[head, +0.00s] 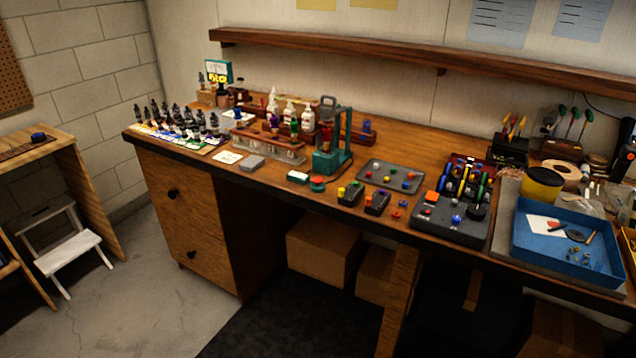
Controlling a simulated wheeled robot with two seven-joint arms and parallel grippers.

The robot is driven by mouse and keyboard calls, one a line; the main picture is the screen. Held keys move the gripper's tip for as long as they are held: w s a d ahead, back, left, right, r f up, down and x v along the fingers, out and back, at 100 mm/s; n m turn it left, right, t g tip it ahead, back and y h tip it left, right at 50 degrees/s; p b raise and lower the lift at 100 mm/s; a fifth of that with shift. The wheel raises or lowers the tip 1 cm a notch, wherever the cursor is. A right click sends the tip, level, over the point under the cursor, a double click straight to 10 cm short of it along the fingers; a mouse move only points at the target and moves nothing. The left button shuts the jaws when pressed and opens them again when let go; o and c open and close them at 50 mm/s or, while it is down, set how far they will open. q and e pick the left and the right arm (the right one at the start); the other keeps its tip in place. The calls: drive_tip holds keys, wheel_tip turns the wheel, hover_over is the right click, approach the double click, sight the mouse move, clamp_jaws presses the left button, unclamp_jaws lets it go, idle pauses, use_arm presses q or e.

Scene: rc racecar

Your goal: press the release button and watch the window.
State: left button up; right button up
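Neither of my grippers is in the head view. No part is labelled as the release button, and I cannot tell which one it is. A small red-topped button on a teal base (317,183) sits near the bench's front edge. Beside it is a small teal and white block (298,177). Behind it stands a teal upright device (332,150) with a dark top. A dark grey box (452,216) to the right carries an orange-red button, a blue knob and a black knob. A small teal-framed panel (218,71) stands at the back left; I cannot tell whether it is the window.
The wooden bench (400,154) is crowded. Dropper bottles (178,120) stand at its left end. A grey tray (390,177) with coloured pieces lies mid-bench; a blue tray (528,205) lies right. A shelf (440,65) overhangs the back. A white step stool (70,250) stands on the floor.

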drive_tip(key=shift+c, duration=0.3)
clamp_jaws()
idle(1.3)
use_arm(q)
drive_tip(key=c, duration=0.4)
drive_tip(key=shift+w, duration=0.15)
use_arm(e)
drive_tip(key=shift+w+a, duration=0.15)
